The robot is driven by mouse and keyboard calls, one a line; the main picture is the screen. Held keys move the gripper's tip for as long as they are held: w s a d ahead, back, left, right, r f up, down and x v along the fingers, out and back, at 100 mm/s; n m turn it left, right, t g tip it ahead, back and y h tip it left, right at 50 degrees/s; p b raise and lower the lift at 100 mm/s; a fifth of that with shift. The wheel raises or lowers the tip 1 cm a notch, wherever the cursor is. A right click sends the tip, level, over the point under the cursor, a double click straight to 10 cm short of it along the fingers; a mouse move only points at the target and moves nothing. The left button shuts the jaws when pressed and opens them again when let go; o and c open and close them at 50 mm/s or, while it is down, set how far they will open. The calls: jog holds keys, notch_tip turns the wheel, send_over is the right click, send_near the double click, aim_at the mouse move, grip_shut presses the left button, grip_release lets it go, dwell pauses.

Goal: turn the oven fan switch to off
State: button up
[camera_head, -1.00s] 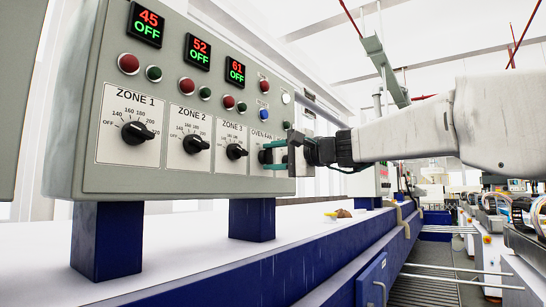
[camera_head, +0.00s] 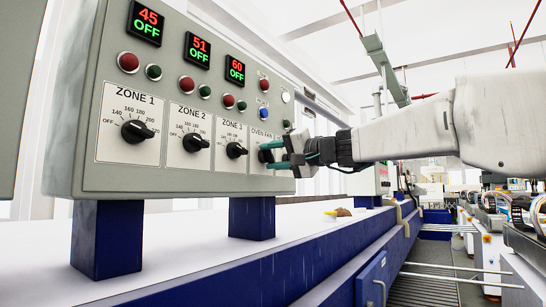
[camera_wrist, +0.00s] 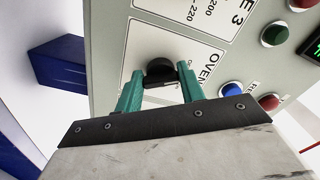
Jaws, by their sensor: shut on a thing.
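The oven fan switch (camera_wrist: 160,70) is a black knob on a white plate lettered OVEN FAN (camera_head: 261,136), at the right end of the grey control panel. My gripper (camera_head: 268,156) reaches it from the right. In the wrist view its two green fingers (camera_wrist: 160,88) stand on either side of the knob and are shut on it. The knob's pointer and the plate's position marks are mostly hidden by the fingers in the head view, so I cannot tell its setting.
The panel (camera_head: 75,150) also carries ZONE 1 (camera_head: 137,131), ZONE 2 (camera_head: 194,142) and ZONE 3 (camera_head: 236,150) knobs, with buttons and displays above. A blue button (camera_head: 263,114) sits just above the fan plate. A white surface (camera_head: 190,250) lies below.

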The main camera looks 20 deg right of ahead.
jog(key=o, duration=1)
jog(key=v, duration=0.8)
jog(key=shift+w, duration=0.1)
